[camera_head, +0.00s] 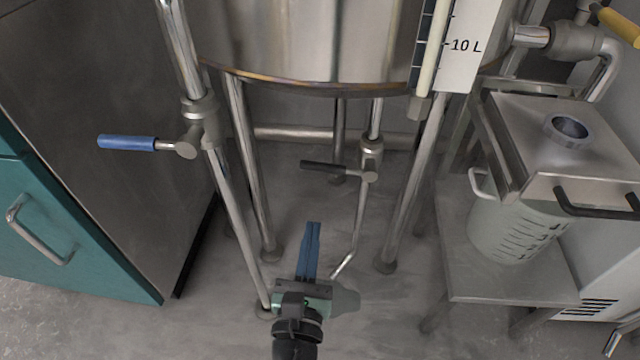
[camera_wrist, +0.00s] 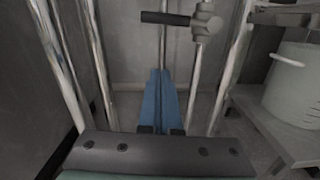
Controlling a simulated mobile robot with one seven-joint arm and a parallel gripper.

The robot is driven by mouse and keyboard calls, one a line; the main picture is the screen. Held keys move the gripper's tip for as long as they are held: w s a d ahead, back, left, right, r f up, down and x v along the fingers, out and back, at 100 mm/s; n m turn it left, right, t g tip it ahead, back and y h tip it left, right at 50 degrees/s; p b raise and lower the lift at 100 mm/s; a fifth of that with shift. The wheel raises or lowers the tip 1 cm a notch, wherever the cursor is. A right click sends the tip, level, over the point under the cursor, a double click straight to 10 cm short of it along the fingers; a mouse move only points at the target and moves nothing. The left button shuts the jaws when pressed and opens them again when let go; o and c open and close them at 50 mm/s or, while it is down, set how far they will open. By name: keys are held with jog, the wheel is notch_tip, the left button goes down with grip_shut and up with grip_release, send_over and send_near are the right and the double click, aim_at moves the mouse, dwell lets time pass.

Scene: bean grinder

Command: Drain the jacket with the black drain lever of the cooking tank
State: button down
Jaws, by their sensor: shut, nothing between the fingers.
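The black drain lever (camera_head: 324,167) sits on a valve (camera_head: 371,157) on a thin pipe below the cooking tank (camera_head: 310,40). The lever points left, about level. It also shows at the top of the wrist view (camera_wrist: 166,18), with its valve at its right end. My gripper (camera_head: 313,228) is shut and empty, low beneath the tank, below the lever in the picture and apart from it. In the wrist view its blue fingers (camera_wrist: 161,78) lie together, pointing ahead, below the lever.
A blue lever (camera_head: 127,142) on another pipe stands at the left. Tank legs (camera_head: 250,160) flank my gripper. At the right, a graduated bucket (camera_head: 515,232) stands on a low metal shelf (camera_head: 500,285). A teal cabinet (camera_head: 70,235) is at the left. Bare floor lies beneath the tank.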

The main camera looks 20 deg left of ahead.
aim_at(336, 169)
jog(key=w+a+r+p, duration=0.1)
jog(key=w+r+p, duration=0.3)
jog(key=w, duration=0.2)
jog(key=shift+w+a, duration=0.2)
jog(key=shift+a, duration=0.05)
jog(key=shift+a+r, duration=0.1)
jog(key=shift+r, duration=0.1)
